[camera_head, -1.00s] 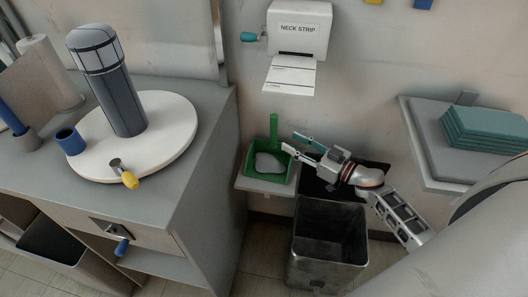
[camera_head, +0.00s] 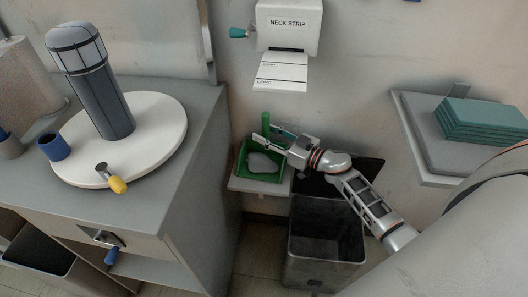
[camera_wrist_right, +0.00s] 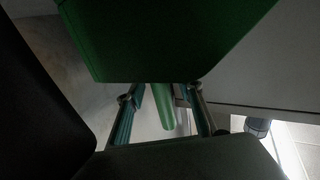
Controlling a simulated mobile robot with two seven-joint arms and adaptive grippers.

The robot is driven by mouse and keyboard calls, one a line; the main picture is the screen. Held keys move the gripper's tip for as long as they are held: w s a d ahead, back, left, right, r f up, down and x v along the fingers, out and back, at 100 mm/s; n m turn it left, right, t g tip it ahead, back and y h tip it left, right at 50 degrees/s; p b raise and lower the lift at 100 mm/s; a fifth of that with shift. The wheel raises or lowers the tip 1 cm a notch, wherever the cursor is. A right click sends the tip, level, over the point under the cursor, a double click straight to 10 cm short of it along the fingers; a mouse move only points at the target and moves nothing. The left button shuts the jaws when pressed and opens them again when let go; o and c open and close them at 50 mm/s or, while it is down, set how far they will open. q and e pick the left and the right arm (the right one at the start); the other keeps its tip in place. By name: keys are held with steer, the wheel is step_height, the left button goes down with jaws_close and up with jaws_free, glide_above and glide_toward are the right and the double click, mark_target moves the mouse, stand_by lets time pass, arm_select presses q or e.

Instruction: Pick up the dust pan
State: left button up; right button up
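The green dust pan (camera_head: 244,163) sits on a small white shelf against the wall, with a pale grey-white heap in it. Its upright handle (camera_head: 265,123) is partly hidden by my right gripper (camera_head: 261,131). In the right wrist view, the dark underside of the pan (camera_wrist_right: 165,40) fills the top. The light green handle (camera_wrist_right: 163,108) shows between the two spread fingers of my right gripper, with a gap on each side. My right gripper is open and holds nothing. My left gripper is not in view.
A dark metal bin (camera_head: 325,245) with its lid raised stands below my right arm. A paper dispenser (camera_head: 288,25) hangs on the wall above the pan. A grey counter (camera_head: 190,165) stands at the left, and a shelf with teal pads (camera_head: 480,120) at the right.

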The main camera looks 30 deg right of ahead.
jaws_close()
steer(key=shift+r, duration=0.1)
